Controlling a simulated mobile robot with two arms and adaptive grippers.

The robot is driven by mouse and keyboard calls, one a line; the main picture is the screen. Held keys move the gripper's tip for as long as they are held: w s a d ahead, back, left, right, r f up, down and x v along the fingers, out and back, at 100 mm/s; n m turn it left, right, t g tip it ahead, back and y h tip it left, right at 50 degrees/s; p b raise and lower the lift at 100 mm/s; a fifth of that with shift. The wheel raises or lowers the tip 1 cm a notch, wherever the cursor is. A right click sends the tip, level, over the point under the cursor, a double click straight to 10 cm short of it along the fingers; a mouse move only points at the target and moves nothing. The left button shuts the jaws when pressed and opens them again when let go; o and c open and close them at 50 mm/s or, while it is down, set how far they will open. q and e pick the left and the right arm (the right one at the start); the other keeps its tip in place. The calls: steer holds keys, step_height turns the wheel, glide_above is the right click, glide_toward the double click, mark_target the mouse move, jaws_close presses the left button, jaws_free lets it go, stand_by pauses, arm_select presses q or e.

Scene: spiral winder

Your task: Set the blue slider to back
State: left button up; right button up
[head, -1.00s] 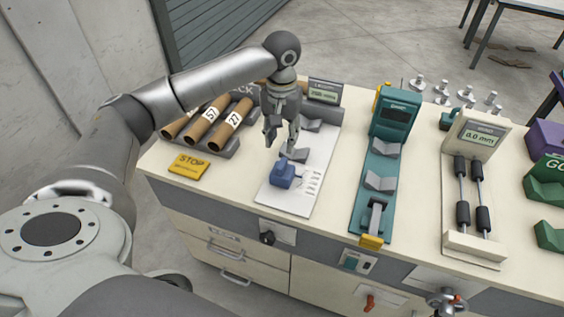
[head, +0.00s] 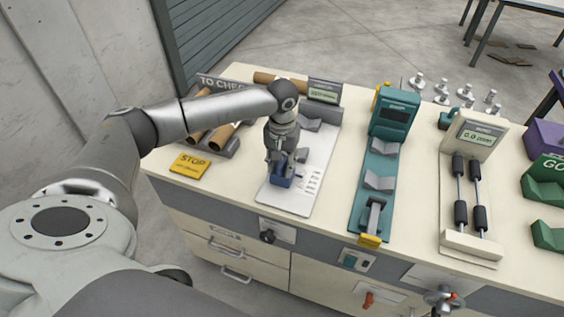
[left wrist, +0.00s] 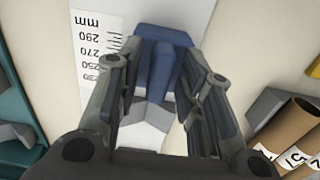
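The blue slider (head: 281,182) sits near the front end of the white measuring board (head: 292,207), on the side toward me. My left gripper (head: 280,169) is directly over the slider, pointing down. In the left wrist view, the blue slider (left wrist: 158,62) with its raised middle ridge lies between the two fingers (left wrist: 160,85). The fingers are apart, with gaps beside the ridge, so the gripper looks open. A printed mm scale (left wrist: 92,52) runs beside the slider. The gripper hides part of the slider in the head view. My right gripper is not in view.
A rack with cardboard tubes (head: 222,135) and a yellow STOP block (head: 189,166) are to the left. A grey V-block (head: 312,125) and a display (head: 324,92) are behind the slider. A teal device (head: 393,118) stands to the right.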

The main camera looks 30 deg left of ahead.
arm_select(q)
jaws_close()
steer(key=shift+s+r+p, duration=0.1)
steer(key=shift+s+p, duration=0.05)
steer(key=shift+p, duration=0.15)
steer(key=s+p, duration=0.1)
steer(key=s, duration=0.1)
steer(key=s+d+p, duration=0.1)
steer(key=p, duration=0.1)
steer(key=shift+s+r, duration=0.1)
steer(key=shift+s, duration=0.45)
steer(key=shift+f, duration=0.3)
jaws_free()
steer(key=shift+o, duration=1.2)
steer(key=shift+s+r, duration=0.1)
